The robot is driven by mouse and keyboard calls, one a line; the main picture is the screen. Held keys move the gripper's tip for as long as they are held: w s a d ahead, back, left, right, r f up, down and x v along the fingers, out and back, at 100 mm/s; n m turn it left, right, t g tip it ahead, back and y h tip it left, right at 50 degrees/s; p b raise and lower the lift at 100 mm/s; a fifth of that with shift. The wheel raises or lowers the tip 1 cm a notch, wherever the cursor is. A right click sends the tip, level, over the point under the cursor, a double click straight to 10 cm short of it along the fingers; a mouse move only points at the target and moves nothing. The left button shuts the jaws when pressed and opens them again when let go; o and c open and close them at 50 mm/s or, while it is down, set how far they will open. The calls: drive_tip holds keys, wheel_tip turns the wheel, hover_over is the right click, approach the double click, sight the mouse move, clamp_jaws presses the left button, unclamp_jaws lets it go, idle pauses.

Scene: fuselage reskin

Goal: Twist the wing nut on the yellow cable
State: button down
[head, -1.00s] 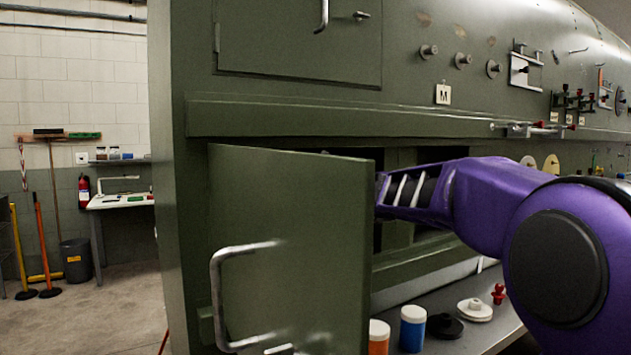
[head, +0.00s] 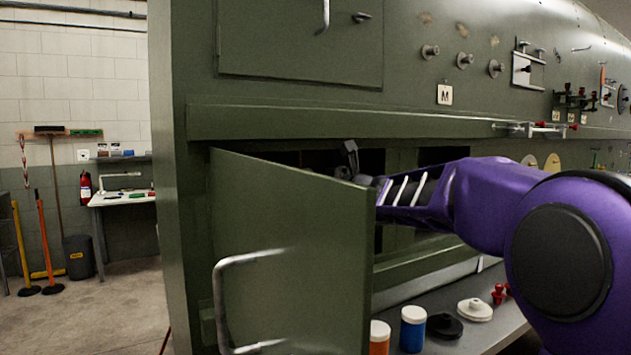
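In the head view, my purple arm reaches from the right to the dark opening behind an open green door. A dark part of my gripper (head: 350,160) shows just above the door's top edge. The rest of the gripper is hidden behind the door, so I cannot tell whether it is open or shut. The wing nut and the yellow cable do not show; the door hides much of the compartment.
The open green door (head: 285,250) with its metal handle stands between the camera and the compartment. A shelf below holds an orange jar (head: 379,338), a blue jar (head: 413,328), a black knob (head: 445,326), a white knob (head: 475,309) and a red piece (head: 498,294).

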idle(0.3)
drive_tip(key=c, duration=0.8)
unclamp_jaws()
drive_tip(key=shift+c, duration=0.2)
